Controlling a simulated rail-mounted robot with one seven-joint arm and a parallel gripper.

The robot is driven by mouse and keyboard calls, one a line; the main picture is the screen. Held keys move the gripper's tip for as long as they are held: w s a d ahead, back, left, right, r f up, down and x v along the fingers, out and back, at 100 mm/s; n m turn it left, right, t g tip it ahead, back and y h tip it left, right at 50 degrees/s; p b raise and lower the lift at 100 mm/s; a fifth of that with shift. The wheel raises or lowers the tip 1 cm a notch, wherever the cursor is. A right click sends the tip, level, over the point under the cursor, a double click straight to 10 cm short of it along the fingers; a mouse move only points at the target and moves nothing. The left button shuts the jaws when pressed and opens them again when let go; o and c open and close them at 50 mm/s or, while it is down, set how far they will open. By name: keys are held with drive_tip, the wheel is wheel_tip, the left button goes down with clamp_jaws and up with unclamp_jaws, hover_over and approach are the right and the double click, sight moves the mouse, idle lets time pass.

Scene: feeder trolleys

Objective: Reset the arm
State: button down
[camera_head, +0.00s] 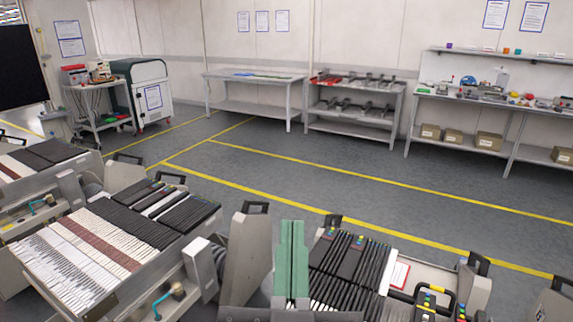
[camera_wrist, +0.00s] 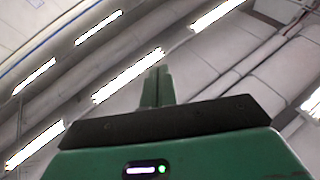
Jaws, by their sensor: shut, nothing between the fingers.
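My gripper (camera_head: 291,258) shows at the bottom middle of the head view as two green fingers pointing up, side by side with only a thin line between them. It is shut and empty. In the wrist view the gripper (camera_wrist: 157,86) points up toward the ceiling, with its fingers together above a dark plate and green housing. The rest of my arm is mostly out of view.
Feeder trolleys stand close in front: one at left (camera_head: 50,243), one right of the gripper (camera_head: 423,275). The wrist view shows ceiling lamps (camera_wrist: 128,75).

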drive_tip(key=s+r+t+b, duration=0.1)
drive_tip(key=s+r+t, duration=0.1)
drive_tip(key=s+r, duration=0.25)
wheel_tip(320, 180, up, 38)
drive_tip(key=n+y+p, duration=0.1)
drive_tip(key=p, duration=3.7)
drive_tip(key=shift+s+a+r+p, duration=0.15)
drive_tip(key=shift+a+r+p, duration=0.15)
drive_tip(key=shift+p, duration=0.1)
drive_tip(key=shift+f, duration=0.15)
